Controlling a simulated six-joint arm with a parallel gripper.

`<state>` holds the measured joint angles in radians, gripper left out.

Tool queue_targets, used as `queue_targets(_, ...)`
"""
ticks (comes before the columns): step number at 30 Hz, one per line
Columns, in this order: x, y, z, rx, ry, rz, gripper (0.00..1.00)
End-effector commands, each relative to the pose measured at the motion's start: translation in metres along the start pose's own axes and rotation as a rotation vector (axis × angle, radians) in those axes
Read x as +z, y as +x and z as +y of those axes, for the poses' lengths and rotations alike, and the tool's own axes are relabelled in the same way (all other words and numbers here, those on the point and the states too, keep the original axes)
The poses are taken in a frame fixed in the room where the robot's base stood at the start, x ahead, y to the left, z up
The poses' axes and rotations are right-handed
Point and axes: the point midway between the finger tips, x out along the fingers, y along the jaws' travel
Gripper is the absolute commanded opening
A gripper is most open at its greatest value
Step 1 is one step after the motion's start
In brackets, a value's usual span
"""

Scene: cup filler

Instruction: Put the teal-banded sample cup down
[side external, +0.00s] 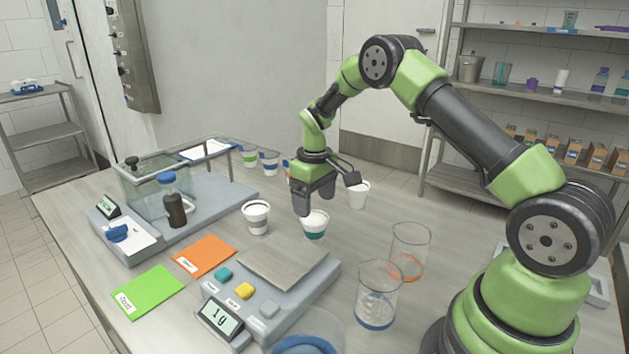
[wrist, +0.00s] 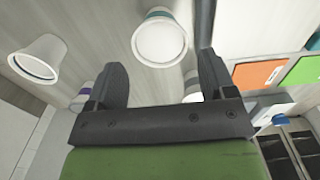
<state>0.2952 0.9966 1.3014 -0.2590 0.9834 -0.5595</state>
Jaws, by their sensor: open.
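The teal-banded sample cup (side external: 315,227) is white with a teal band near its base and stands upright on the table, just behind the scale with the metal plate (side external: 283,252). My gripper (side external: 314,203) is pointed down close above and behind this cup. In the wrist view my gripper (wrist: 161,64) has its two fingers wide apart with nothing held between them. The teal-banded cup (wrist: 160,40) shows just beyond the fingertips, centred between them and apart from both. Its base is partly hidden in the wrist view.
A dark-banded cup (side external: 256,218) stands to the left and a white cup (side external: 358,195) to the right. Beakers (side external: 378,298) stand at the front right. Orange (side external: 205,256) and green (side external: 147,291) cards lie left of the scale.

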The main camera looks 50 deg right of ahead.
Motion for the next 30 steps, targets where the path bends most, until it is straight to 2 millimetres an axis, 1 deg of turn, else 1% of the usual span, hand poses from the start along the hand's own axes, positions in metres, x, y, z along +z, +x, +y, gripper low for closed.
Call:
queue_targets(1,-0.001,-0.013,0.000,0.001,0.000,0.006,0.77)
queue_targets(3,-0.001,-0.025,0.000,0.001,0.000,0.004,0.77)
queue_targets(6,-0.001,-0.040,0.000,0.000,0.000,0.003,0.77)
queue_targets(11,0.000,-0.055,-0.002,0.000,0.002,0.007,0.77)
queue_targets(14,0.004,-0.077,-0.010,-0.001,0.017,0.039,0.77)
queue_targets(17,0.014,-0.113,-0.026,-0.005,0.045,0.099,0.77)
queue_targets(18,0.021,-0.129,-0.035,-0.010,0.060,0.128,0.77)
queue_targets(20,0.034,-0.152,-0.048,-0.020,0.086,0.172,0.77)
queue_targets(21,0.044,-0.167,-0.057,-0.027,0.102,0.204,0.77)
queue_targets(23,0.061,-0.186,-0.070,-0.042,0.129,0.249,0.77)
queue_targets(24,0.073,-0.197,-0.078,-0.053,0.145,0.279,0.77)
queue_targets(26,0.093,-0.211,-0.089,-0.072,0.170,0.323,0.77)
queue_targets(27,0.107,-0.219,-0.097,-0.087,0.186,0.351,0.77)
queue_targets(29,0.128,-0.228,-0.107,-0.111,0.211,0.393,0.77)
queue_targets(30,0.142,-0.232,-0.113,-0.129,0.228,0.421,0.77)
